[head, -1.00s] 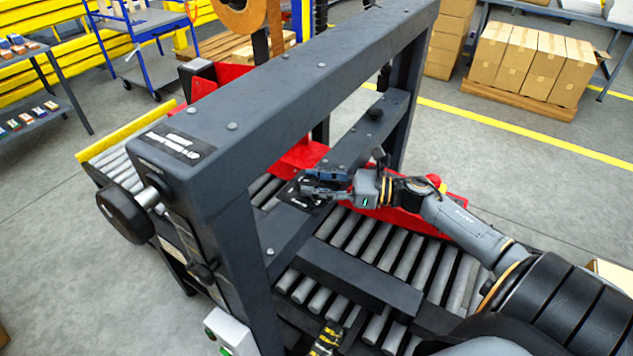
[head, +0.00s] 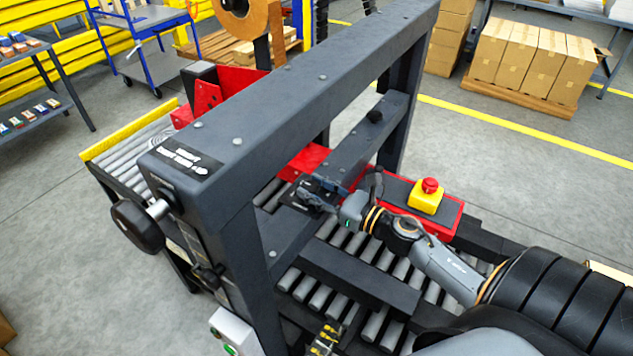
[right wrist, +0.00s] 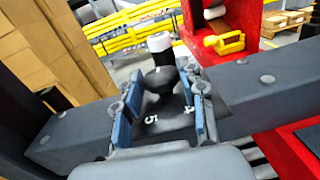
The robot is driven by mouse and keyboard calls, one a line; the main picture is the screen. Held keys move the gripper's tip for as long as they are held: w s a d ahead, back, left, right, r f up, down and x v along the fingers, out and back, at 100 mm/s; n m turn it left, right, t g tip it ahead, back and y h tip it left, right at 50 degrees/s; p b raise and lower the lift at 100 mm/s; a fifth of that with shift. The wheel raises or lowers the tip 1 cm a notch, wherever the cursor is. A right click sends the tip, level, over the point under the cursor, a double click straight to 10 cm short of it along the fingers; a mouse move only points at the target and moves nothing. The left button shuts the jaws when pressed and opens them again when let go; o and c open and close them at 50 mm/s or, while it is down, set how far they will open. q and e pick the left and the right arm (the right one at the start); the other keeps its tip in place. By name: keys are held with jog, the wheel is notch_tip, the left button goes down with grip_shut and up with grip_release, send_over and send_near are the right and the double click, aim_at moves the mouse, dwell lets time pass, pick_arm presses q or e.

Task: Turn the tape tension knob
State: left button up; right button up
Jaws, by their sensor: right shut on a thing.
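The tape tension knob (right wrist: 160,80) is a dark rounded knob on a black dial plate (right wrist: 165,122) with white numbers, on the grey crossbar of the machine. In the right wrist view it stands between the blue finger pads of my right gripper (right wrist: 162,98), which is shut on it. In the head view my right gripper (head: 322,193) is at the crossbar inside the dark frame, over the dial plate (head: 298,197); there the knob is hidden by the fingers. My left gripper is not in view.
The dark overhead beam (head: 300,75) runs above and left of my right gripper. A red emergency button on a yellow box (head: 427,194) is close to my right forearm. Rollers (head: 360,250) lie below. A black handwheel (head: 137,226) sticks out at the left.

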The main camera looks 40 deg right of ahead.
jog(key=m+h, duration=0.1)
jog(key=h, duration=0.1)
jog(key=m+h+p, duration=0.1)
jog(key=m+h, duration=0.1)
jog(key=a+m+h, duration=0.1)
jog(key=h, duration=0.2)
jog(key=shift+r+m+t+p, duration=0.1)
jog(key=shift+m+t+p, duration=0.2)
jog(key=shift+t+p, duration=0.1)
jog(key=m+h, duration=0.2)
jog(key=h, duration=0.2)
jog(key=shift+a+m+g, duration=0.1)
jog(key=shift+m+g, duration=0.2)
jog(key=shift+g, duration=0.1)
jog(key=shift+w+a+m+g+h, duration=0.1)
jog(key=shift+m+g+h, duration=0.5)
jog(key=shift+h, duration=0.45)
jog(key=shift+m+g+h, duration=0.4)
jog(key=shift+m+h, duration=0.4)
jog(key=shift+h, duration=0.25)
jog(key=o, duration=1.1)
jog(key=v, duration=1.2)
jog(key=shift+a, duration=0.1)
